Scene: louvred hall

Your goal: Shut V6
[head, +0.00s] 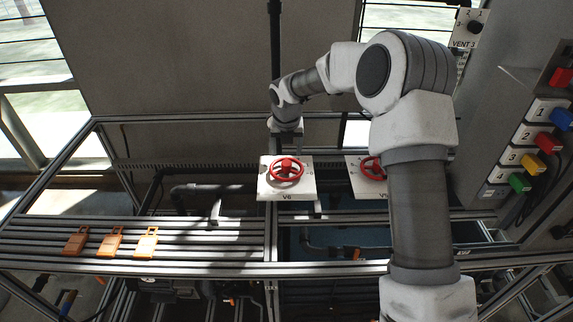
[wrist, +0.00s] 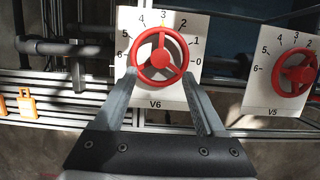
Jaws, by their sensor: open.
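The V6 valve is a red handwheel with three spokes (wrist: 160,57) on a white plate (wrist: 130,92) marked 0 to 6. It also shows in the head view as a red wheel (head: 287,169) on a plate labelled V6 (head: 268,190). A small yellow mark at the wheel's top lies near the 3. My gripper (wrist: 160,78) is open, its two fingers reaching toward the lower left and lower right of the rim. Nothing is between the fingers except the view of the wheel and plate. I cannot tell whether the fingertips touch the rim.
The V5 wheel (wrist: 294,74) stands close on the right, partly hidden by my arm in the head view. Orange tags (head: 110,241) lie on the slatted rails at left. A panel with coloured switches (head: 540,142) and a VENT 3 dial (head: 472,27) are at right.

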